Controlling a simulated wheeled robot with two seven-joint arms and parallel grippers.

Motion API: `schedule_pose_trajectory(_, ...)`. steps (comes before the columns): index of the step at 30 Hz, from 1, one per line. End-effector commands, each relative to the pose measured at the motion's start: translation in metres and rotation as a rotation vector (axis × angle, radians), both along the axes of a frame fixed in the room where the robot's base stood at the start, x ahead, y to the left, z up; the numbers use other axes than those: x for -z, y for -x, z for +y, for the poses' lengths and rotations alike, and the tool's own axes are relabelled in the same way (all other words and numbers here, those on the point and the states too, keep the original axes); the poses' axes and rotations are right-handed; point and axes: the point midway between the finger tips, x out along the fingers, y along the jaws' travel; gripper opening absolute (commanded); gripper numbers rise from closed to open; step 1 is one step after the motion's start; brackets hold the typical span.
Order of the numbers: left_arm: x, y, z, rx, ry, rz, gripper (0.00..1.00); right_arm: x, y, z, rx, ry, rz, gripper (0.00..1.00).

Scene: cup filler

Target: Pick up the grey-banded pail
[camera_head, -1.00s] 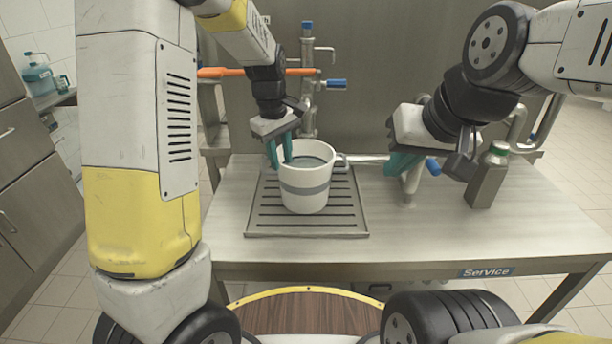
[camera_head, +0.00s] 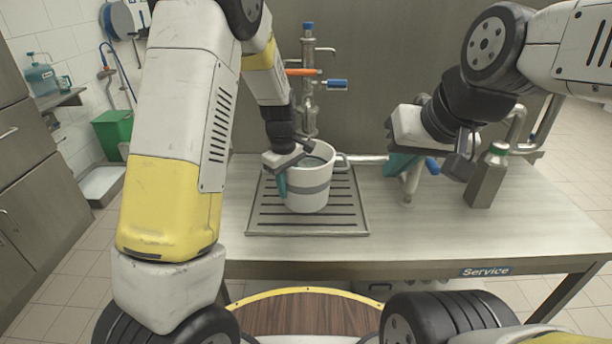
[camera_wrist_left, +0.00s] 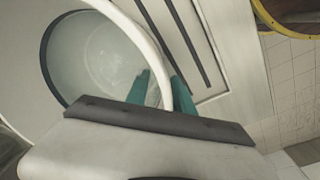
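The grey-banded pail (camera_head: 308,198) is a white cup shape with a grey band and a loop handle on its right. It stands upright on the slotted drip tray (camera_head: 262,222). My left gripper (camera_head: 281,180) is down at the pail's left rim, one teal finger outside the wall. In the left wrist view, the pail's rim (camera_wrist_left: 135,32) passes between the two teal fingers (camera_wrist_left: 164,90), one inside and one outside. Whether they press on the wall I cannot tell. My right gripper (camera_head: 400,163) is beside the pipework on the right, its fingers partly hidden.
A metal tap column (camera_head: 309,100) with a blue handle stands behind the pail. A grey bottle with a green cap (camera_head: 487,178) stands on the right of the steel table (camera_head: 440,235). The table's front right is clear.

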Motion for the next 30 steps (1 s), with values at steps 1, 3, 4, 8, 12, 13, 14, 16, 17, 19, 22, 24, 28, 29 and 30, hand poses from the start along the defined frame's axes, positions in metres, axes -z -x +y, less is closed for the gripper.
schedule_pose_trajectory(1, -0.0003, 0.0000, 0.0000, 0.000, 0.000, 0.000, 0.29, 0.0000, 0.0000, 0.0000, 0.000, 0.000, 0.000, 0.00)
schedule_pose_trajectory(3, -0.0004, 0.0000, -0.0001, 0.000, 0.000, 0.000, 0.25, 0.0000, 0.0000, 0.0000, 0.000, 0.000, 0.000, 0.00)
schedule_pose_trajectory(4, -0.0004, 0.0000, -0.0001, 0.000, 0.000, 0.000, 0.19, 0.0000, 0.0000, 0.0000, 0.000, 0.000, 0.000, 0.00)
schedule_pose_trajectory(8, -0.0005, 0.0000, -0.0001, 0.001, 0.000, 0.000, 0.00, 0.0000, 0.0000, 0.0000, 0.000, 0.000, 0.000, 0.00)
schedule_pose_trajectory(12, -0.0006, 0.0000, -0.0001, 0.001, 0.000, 0.000, 0.00, 0.0000, 0.0000, 0.0000, 0.000, 0.000, 0.000, 0.00)
schedule_pose_trajectory(13, -0.0006, 0.0000, -0.0001, 0.001, 0.000, 0.000, 0.00, 0.0000, 0.0000, 0.0000, 0.000, 0.000, 0.000, 0.00)
schedule_pose_trajectory(14, -0.0007, 0.0000, -0.0002, 0.001, 0.001, -0.001, 0.00, 0.0000, 0.0000, 0.0000, 0.000, 0.000, 0.000, 0.00)
schedule_pose_trajectory(16, -0.0007, 0.0000, -0.0002, 0.001, 0.000, 0.000, 0.00, 0.0000, 0.0000, 0.0000, 0.000, 0.000, 0.000, 0.00)
schedule_pose_trajectory(17, -0.0007, 0.0000, -0.0002, 0.001, 0.001, -0.001, 0.00, 0.0000, 0.0000, 0.0000, 0.000, 0.000, 0.000, 0.00)
schedule_pose_trajectory(19, -0.0008, 0.0000, -0.0002, 0.001, 0.001, -0.001, 0.00, 0.0000, 0.0000, 0.0000, 0.000, 0.000, 0.000, 0.00)
schedule_pose_trajectory(22, -0.0008, 0.0000, -0.0002, 0.001, 0.001, -0.001, 0.00, 0.0000, 0.0000, 0.0000, 0.000, 0.000, 0.000, 0.00)
schedule_pose_trajectory(24, -0.0009, -0.0001, -0.0002, 0.001, 0.001, -0.001, 0.00, 0.0000, 0.0000, 0.0000, 0.000, 0.000, 0.000, 0.00)
schedule_pose_trajectory(28, -0.0009, -0.0001, -0.0002, 0.001, 0.001, -0.001, 0.00, 0.0000, 0.0000, 0.0000, 0.000, 0.000, 0.000, 0.00)
schedule_pose_trajectory(29, -0.0009, -0.0001, -0.0002, 0.001, 0.001, -0.001, 0.00, 0.0000, 0.0000, 0.0000, 0.000, 0.000, 0.000, 0.00)
schedule_pose_trajectory(30, -0.0010, -0.0001, -0.0002, 0.001, 0.001, -0.001, 0.00, 0.0000, 0.0000, 0.0000, 0.000, 0.000, 0.000, 0.00)
